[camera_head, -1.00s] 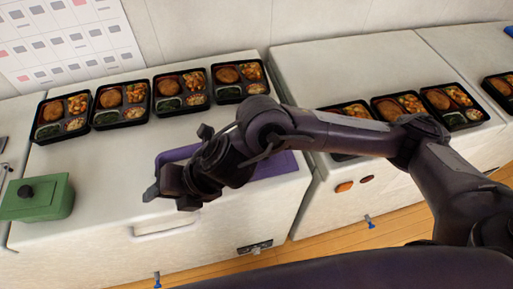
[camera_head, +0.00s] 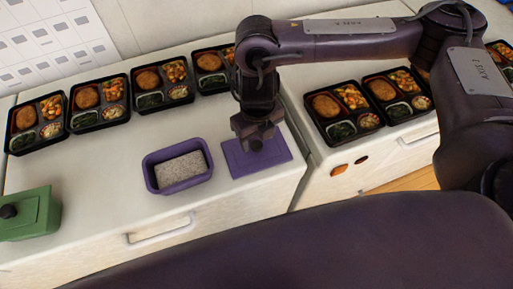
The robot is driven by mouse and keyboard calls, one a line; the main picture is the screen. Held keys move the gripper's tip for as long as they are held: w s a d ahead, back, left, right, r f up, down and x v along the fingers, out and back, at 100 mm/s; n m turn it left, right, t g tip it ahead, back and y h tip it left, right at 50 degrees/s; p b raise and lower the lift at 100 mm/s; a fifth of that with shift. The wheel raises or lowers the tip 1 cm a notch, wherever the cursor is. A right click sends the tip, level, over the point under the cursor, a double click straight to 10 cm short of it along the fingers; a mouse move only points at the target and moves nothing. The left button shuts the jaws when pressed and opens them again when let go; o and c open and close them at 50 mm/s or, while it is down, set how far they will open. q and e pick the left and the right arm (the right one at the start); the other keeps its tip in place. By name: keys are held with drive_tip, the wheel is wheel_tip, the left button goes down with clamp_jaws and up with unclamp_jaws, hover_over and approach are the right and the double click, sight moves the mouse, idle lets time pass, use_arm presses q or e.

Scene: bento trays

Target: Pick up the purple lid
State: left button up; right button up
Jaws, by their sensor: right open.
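The purple lid (camera_head: 270,158) lies flat on the white counter, to the right of an open purple container (camera_head: 150,178) that holds a grey speckled filling. My right gripper (camera_head: 258,146) points down over the lid's upper left part, and its fingers hide some of the lid. The jaws are open; whether the fingertips touch the lid cannot be told. My left gripper does not show.
Several black bento trays (camera_head: 101,126) stand in a row along the back of the counter. More trays (camera_head: 330,142) stand on the right-hand counter. A green box with a black knob (camera_head: 42,213) stands at the left.

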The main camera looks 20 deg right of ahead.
sight(257, 145)
wheel_tip(257, 145, down, 3)
drive_tip(key=shift+w+r, duration=0.15)
drive_tip(key=shift+f, duration=0.55)
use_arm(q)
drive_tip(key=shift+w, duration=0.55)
use_arm(e)
drive_tip(key=shift+c, duration=0.3)
drive_tip(key=c, duration=1)
drive_tip(key=shift+r, duration=0.1)
